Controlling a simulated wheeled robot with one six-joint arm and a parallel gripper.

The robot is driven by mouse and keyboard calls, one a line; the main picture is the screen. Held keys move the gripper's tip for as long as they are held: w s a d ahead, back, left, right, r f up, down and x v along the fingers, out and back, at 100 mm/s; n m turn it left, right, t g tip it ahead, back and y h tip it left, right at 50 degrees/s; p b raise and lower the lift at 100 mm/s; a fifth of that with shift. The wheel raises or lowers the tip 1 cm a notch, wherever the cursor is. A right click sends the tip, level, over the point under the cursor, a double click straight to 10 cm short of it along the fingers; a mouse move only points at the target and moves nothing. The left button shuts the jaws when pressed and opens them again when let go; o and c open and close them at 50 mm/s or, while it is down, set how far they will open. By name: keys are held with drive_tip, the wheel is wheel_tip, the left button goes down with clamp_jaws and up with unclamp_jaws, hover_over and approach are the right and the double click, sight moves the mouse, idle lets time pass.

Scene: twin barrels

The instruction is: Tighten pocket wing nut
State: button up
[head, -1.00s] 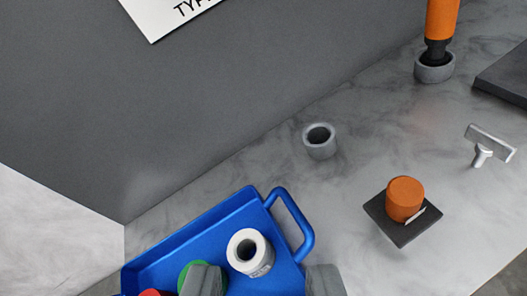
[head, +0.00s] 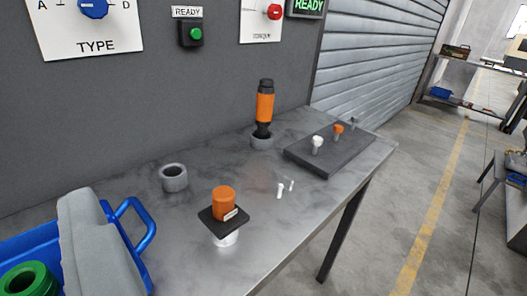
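A small pale two-part piece (head: 281,190) stands on the bench right of the middle; its shape suggests a wing-like fitting, but I cannot tell if it is the pocket wing nut. I cannot see a gap between the fingers or anything held.
The blue tray (head: 142,225) at lower left holds a green ring (head: 28,280). A grey ring (head: 173,178) is empty. An orange-and-black tool (head: 264,106) stands in another grey ring (head: 262,142). A dark block (head: 318,160) carries small white, orange and grey pieces. The bench's front edge is clear.

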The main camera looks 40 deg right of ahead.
drive_tip(key=w+d+n+g+h, duration=0.2)
drive_tip(key=w+d+n+g, duration=0.35)
drive_tip(key=w, duration=0.25)
drive_tip(key=n+g+y, duration=0.2)
drive_tip(key=n+g, duration=1)
drive_tip(key=n, duration=0.1)
hover_over(282, 174)
wheel_tip(282, 174, down, 2)
drive_tip(key=f, duration=0.1)
wheel_tip(282, 174, down, 16)
drive_tip(key=shift+f, duration=0.2)
drive_tip(key=shift+c, duration=0.2)
drive_tip(key=c, duration=0.9)
